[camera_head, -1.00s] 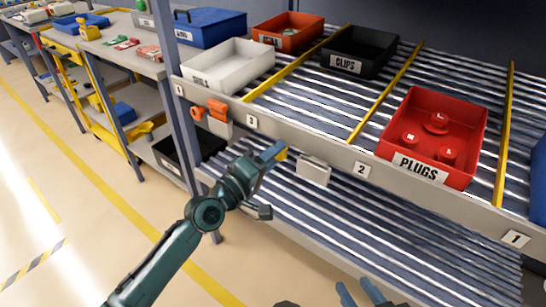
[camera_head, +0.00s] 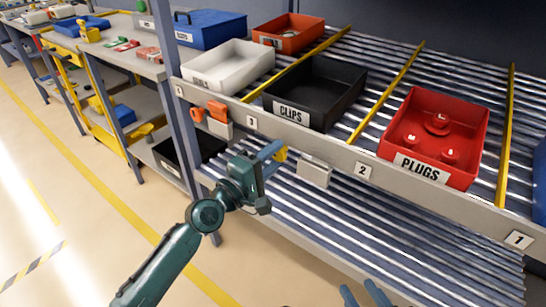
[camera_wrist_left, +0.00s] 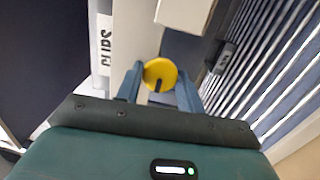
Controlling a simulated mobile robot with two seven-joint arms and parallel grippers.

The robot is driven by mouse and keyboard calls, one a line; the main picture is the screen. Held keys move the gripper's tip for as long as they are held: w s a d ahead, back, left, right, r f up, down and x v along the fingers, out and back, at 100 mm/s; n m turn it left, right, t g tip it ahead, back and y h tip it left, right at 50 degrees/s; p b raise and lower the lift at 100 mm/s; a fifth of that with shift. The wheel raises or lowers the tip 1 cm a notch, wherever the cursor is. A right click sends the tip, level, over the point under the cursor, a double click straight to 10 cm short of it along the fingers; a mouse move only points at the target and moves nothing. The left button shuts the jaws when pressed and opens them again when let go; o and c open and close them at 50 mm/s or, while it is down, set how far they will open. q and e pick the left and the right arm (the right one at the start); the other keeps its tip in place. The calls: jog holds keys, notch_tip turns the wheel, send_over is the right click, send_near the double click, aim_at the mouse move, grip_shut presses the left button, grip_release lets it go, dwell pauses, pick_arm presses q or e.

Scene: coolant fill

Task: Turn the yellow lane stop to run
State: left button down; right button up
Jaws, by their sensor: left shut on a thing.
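The yellow lane stop (camera_wrist_left: 160,75) is a round yellow knob with a dark slot, seen in the left wrist view between my left fingers. In the head view only a bit of yellow (camera_head: 281,154) shows past the fingertips, at the front rail. My left gripper (camera_head: 273,152) is shut on the knob; its fingers also show in the left wrist view (camera_wrist_left: 159,88). The black CLIPS bin (camera_head: 320,98) sits at the front of its lane, against the rail above the knob. My right gripper (camera_head: 364,294) is open and empty at the bottom edge, partly cut off.
A red PLUGS bin (camera_head: 440,130) stands in the lane to the right, and a white bin (camera_head: 228,66) to the left. A grey box (camera_head: 314,171) hangs on the rail right of my left gripper. Orange clamps (camera_head: 216,110) are on the left.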

pick_arm(q)
jog(key=shift+r, duration=0.1)
jog(key=c, duration=0.9)
grip_release()
jog(key=b+v, duration=0.1)
jog(key=v, duration=1.2)
jog(key=shift+b, duration=0.3)
pick_arm(e)
jog(key=shift+s+d+r+t, duration=0.2)
jog(key=shift+d+r+t, duration=0.15)
jog(key=shift+t, duration=0.05)
jog(key=shift+s+f, duration=0.1)
jog(key=shift+f, duration=0.05)
